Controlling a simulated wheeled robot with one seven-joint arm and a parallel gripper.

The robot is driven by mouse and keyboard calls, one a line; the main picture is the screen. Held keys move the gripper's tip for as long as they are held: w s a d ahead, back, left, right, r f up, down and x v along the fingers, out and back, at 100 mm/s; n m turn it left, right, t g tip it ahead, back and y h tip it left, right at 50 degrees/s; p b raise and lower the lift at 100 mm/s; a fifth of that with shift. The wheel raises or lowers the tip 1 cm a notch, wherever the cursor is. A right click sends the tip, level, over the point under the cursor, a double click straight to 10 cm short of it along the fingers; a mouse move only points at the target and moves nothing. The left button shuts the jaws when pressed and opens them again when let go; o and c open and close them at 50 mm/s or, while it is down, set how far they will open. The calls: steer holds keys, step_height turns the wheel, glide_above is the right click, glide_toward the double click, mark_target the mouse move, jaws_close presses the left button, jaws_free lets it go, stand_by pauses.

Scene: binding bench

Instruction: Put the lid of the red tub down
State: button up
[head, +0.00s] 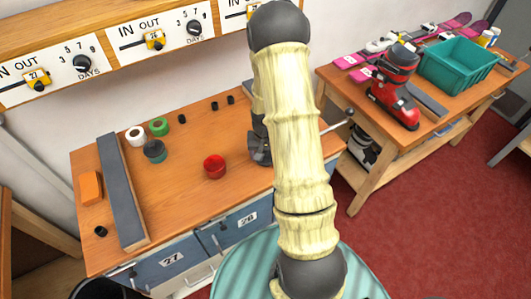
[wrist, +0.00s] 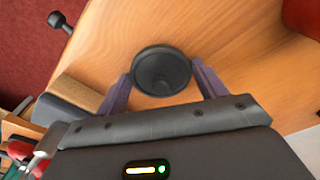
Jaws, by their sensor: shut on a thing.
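The red tub (head: 215,167) stands on the wooden bench, with its red inside showing in the head view. Part of a red thing, likely this tub, shows at the top right corner of the wrist view (wrist: 304,14). My gripper (wrist: 160,72) is shut on a dark grey round lid (wrist: 161,66), held between its two purple fingers. In the head view my gripper (head: 260,150) is just right of the red tub, and my arm hides much of the lid. I cannot tell whether the lid touches the bench.
The bench top (head: 180,200) is clear in front of the red tub. A teal tub (head: 154,152), a green roll (head: 158,127) and a white roll (head: 136,136) stand to the left. A long grey-topped bar (head: 120,190) lies further left. A vise-like handle (head: 338,124) juts at the right edge.

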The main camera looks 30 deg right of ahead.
mark_target(265, 159)
steer(key=shift+f, duration=0.1)
steer(key=o, duration=0.9)
steer(key=shift+o, duration=0.2)
steer(key=shift+r+p, duration=0.5)
steer(key=shift+r, duration=0.15)
step_height(265, 159, up, 12)
steer(key=b, duration=0.1)
steer(key=shift+s+a+b, duration=0.25)
steer(key=shift+s+b, duration=0.1)
steer(key=shift+b, duration=0.05)
steer(key=s+a+r+n+t, duration=0.1)
steer(key=s+a+r+n, duration=0.1)
steer(key=s+a, duration=0.3)
steer(key=s+a+r+n+t, duration=0.1)
steer(key=s+a+r+n, duration=0.2)
steer(key=s+a, duration=0.3)
steer(key=shift+s+a+r+n, duration=0.15)
steer(key=shift+a+n, duration=0.15)
steer(key=shift+a, duration=0.6)
